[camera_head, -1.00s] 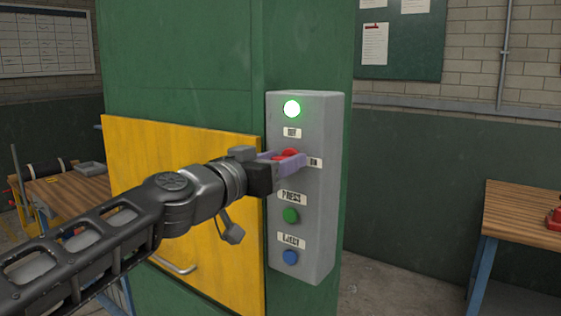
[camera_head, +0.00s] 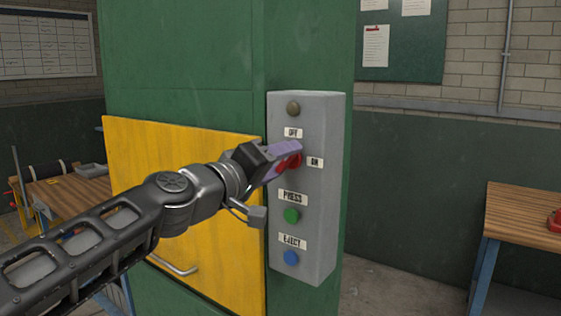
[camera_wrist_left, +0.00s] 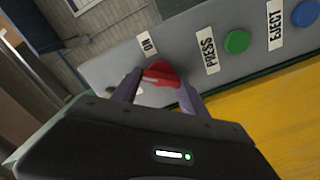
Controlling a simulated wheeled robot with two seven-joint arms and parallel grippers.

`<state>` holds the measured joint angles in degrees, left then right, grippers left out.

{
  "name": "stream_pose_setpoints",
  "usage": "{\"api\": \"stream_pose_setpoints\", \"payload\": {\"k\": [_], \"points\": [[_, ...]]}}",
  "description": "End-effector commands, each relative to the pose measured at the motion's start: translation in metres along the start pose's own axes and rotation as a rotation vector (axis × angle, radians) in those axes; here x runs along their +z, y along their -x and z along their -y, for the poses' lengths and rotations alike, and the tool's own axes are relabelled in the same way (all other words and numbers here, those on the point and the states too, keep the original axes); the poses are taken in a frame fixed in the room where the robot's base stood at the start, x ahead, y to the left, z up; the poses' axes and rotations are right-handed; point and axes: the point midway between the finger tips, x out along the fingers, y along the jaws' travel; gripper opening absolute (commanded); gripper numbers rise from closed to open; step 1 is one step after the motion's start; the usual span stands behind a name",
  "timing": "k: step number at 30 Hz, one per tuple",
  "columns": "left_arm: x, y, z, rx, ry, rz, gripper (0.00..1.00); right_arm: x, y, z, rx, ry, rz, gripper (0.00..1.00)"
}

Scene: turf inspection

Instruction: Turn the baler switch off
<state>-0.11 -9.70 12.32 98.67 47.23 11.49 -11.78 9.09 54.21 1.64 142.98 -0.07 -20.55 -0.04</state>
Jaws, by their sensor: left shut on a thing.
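The red baler switch (camera_head: 291,161) is a rotary knob on a grey control box (camera_head: 317,190), fixed to the green baler (camera_head: 180,60). The OFF label (camera_head: 293,133) is above the knob and the ON label (camera_head: 315,162) is to its right. The lamp (camera_head: 293,109) at the top is dark. My left gripper (camera_head: 285,155) is shut on the red knob, its purple fingers rolled over. In the left wrist view the red knob (camera_wrist_left: 160,74) sits between the two fingertips (camera_wrist_left: 158,85). The fingers partly hide the knob. My right gripper is not in view.
Below the knob are a green PRESS button (camera_head: 292,215) and a blue EJECT button (camera_head: 291,257). A yellow door (camera_head: 200,240) with a metal handle is behind my left arm. A wooden table (camera_head: 520,215) stands at the right, with open floor between.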

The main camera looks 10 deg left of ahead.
Motion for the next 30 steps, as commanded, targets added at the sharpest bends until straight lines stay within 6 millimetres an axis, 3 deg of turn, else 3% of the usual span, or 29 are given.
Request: {"api": "stream_pose_setpoints", "payload": {"k": [18,30], "points": [[-0.0001,0.0001,0.0024,0.0,0.538,-0.002,0.1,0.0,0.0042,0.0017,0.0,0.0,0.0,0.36],[0.0005,0.0001,0.0036,-0.001,0.666,-0.002,0.1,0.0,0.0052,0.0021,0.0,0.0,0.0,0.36]]}}
